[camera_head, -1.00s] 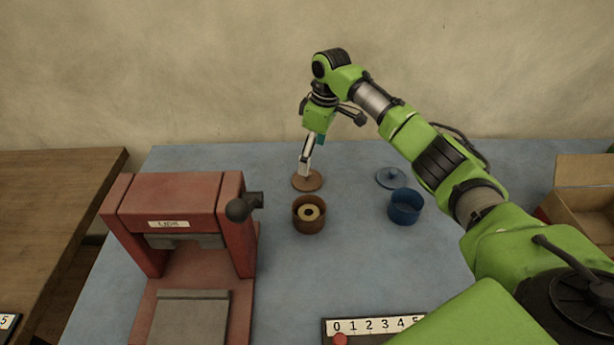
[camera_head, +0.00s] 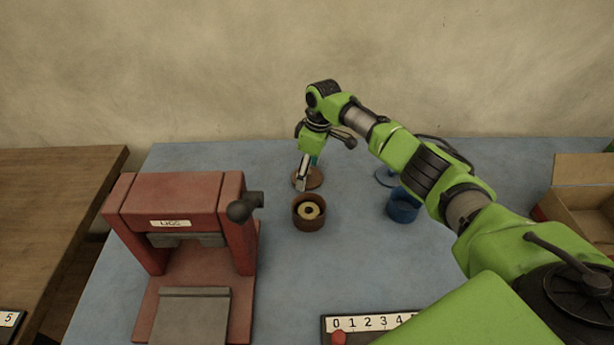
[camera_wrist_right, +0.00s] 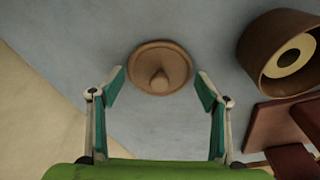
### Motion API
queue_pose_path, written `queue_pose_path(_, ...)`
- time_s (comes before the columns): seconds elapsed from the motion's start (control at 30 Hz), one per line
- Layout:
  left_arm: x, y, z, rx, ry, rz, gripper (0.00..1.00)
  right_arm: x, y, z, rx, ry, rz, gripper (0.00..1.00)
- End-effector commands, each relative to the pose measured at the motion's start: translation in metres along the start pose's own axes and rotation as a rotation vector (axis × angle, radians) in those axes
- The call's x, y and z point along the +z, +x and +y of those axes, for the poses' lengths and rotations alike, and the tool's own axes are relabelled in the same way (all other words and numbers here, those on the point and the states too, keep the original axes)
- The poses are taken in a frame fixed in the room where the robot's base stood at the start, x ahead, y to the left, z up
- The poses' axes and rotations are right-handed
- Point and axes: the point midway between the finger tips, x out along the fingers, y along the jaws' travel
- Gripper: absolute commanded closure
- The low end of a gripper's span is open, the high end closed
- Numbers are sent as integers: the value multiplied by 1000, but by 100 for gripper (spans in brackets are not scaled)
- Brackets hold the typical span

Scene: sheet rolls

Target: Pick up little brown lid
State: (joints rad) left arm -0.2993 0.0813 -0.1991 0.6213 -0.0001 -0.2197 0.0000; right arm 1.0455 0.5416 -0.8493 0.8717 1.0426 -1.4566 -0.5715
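The little brown lid (camera_head: 315,179) lies on the blue table behind the brown pot. In the right wrist view the lid (camera_wrist_right: 160,67) is a round disc with a knob in its middle. My right gripper (camera_head: 304,184) is over the lid and hides part of it in the head view. In the wrist view the right gripper (camera_wrist_right: 160,88) is open, with its two fingers apart and the lid ahead of and between the tips. Nothing is in its grasp. My left gripper is not in view.
The brown pot (camera_head: 309,222), with a pale ring inside, stands just in front of the lid. A blue pot (camera_head: 403,211) and blue lid (camera_head: 386,177) are to the right. A red press (camera_head: 180,205) stands left, a cardboard box (camera_head: 580,190) far right.

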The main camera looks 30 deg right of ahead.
Motion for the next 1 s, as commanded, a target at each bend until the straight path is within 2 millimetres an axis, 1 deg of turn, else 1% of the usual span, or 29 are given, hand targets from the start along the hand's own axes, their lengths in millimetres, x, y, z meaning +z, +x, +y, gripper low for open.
queue_pose_path(0.03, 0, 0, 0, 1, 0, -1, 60, 0, 0, 0, 0, 0, 0, 49)
queue_pose_path(0.07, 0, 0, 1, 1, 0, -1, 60, 0, 0, 0, 0, 0, 0, 57)
queue_pose_path(0.1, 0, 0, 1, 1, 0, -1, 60, 0, 0, 0, 0, 0, -1, 67)
queue_pose_path(0.17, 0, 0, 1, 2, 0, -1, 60, 1, 1, 0, 0, 1, -2, 83)
queue_pose_path(0.2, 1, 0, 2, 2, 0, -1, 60, 1, 1, 0, 0, 1, -3, 93)
queue_pose_path(0.23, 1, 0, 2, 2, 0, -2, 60, 1, 1, 0, -1, 1, -3, 98)
queue_pose_path(0.6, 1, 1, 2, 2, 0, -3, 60, 3, 3, -1, -2, 1, -7, 98)
queue_pose_path(0.73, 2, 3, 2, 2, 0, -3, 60, 2, -2, -1, -2, 1, -7, 98)
queue_pose_path(0.87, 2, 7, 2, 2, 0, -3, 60, -1, -15, 0, -1, 1, -3, 98)
queue_pose_path(0.93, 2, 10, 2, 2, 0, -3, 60, -4, -27, 0, 0, 0, 0, 98)
queue_pose_path(1.0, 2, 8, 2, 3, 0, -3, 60, -3, -37, -5, -1, -1, -1, 98)
